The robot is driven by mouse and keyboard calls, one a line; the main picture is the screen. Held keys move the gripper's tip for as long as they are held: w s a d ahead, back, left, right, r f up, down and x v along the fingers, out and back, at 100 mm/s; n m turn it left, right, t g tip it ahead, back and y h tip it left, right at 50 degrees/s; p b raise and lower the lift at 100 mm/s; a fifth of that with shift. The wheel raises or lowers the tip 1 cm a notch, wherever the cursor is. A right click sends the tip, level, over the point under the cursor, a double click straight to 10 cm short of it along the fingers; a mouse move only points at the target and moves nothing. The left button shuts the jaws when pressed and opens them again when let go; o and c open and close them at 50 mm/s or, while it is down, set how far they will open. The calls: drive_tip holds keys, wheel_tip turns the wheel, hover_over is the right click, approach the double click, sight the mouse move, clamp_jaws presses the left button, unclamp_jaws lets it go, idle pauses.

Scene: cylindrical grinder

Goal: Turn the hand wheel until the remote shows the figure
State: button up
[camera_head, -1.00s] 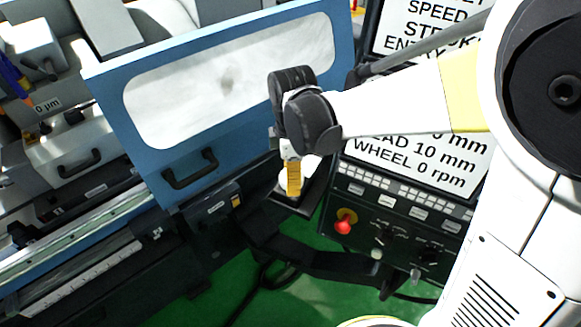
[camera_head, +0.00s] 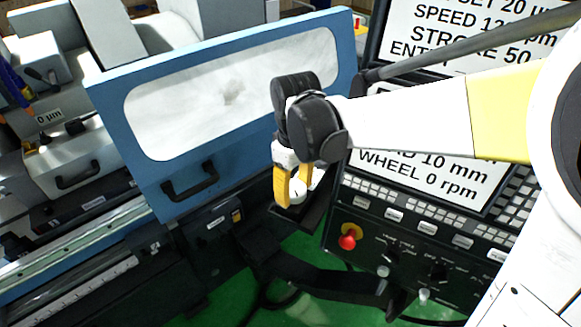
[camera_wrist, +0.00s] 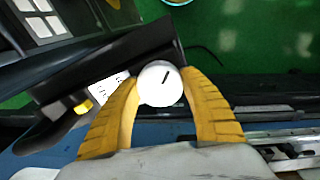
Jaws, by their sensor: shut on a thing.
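The hand wheel is a small white round knob (camera_wrist: 160,83) with a black mark on its face. In the head view the white wheel (camera_head: 298,190) sits over a black bracket (camera_head: 302,214) between the blue door and the control panel. My gripper (camera_head: 294,192) reaches down from above, its two yellow fingers on either side of the wheel. In the wrist view my gripper (camera_wrist: 160,98) is shut on the wheel.
The blue door (camera_head: 250,155) with its window and black handle (camera_head: 190,182) stands left of my gripper. The control panel (camera_head: 418,215), with a red stop button (camera_head: 348,238) and large screens, stands right. Below is green floor (camera_head: 235,298) with a black arm and cable.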

sight(294, 188)
drive_tip(key=m+b, duration=0.1)
drive_tip(key=m, duration=0.3)
drive_tip(key=shift+m, duration=0.3)
drive_tip(key=shift+m+b, duration=0.35)
drive_tip(key=shift+m, duration=1.55)
drive_tip(key=o, duration=1.2)
drive_tip(key=shift+r, duration=0.1)
wheel_tip(294, 188, up, 12)
